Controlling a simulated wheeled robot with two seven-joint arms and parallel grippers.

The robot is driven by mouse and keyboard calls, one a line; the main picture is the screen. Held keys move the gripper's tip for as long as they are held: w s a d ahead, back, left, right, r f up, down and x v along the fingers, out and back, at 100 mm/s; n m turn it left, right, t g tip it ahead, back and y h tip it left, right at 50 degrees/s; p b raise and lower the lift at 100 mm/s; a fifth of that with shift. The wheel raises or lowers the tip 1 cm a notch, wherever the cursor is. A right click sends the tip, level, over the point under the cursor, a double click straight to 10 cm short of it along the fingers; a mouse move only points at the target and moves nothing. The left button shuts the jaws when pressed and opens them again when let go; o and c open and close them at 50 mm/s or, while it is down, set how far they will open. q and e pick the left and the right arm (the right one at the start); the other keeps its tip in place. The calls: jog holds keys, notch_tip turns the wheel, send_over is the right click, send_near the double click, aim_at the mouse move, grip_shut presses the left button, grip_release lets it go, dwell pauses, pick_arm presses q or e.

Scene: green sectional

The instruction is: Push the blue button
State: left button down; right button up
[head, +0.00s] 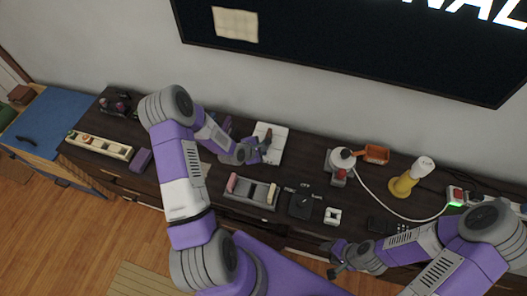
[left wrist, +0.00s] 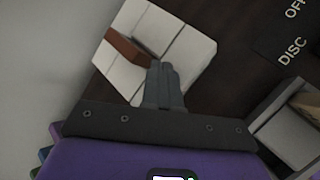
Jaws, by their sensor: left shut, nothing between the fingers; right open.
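I cannot make out a blue button in either view. My left gripper (head: 264,146) is shut and empty. It is at a white panel (head: 276,151) on the dark cabinet top. In the left wrist view the shut fingertips (left wrist: 162,68) overlap the white panel (left wrist: 192,58); I cannot tell whether they touch it. A red-brown lever (left wrist: 125,47) on the panel lies just left of the fingertips. The fingers hide part of the panel. My right gripper (head: 338,262) is open and empty in front of the cabinet.
A grey box with sliders (head: 250,203), a black switch device (head: 301,203) and a small white square (head: 332,216) stand along the front.

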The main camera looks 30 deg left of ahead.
dwell(0.4)
pick_arm(q)
jog(key=shift+f+b, duration=0.45)
jog(key=shift+f, duration=0.1)
dwell(0.5)
jog(key=shift+r, duration=0.55)
jog(key=shift+r+p, duration=0.1)
jog(key=shift+p, duration=0.25)
notch_tip(320, 180, up, 6)
jog(key=p, duration=0.4)
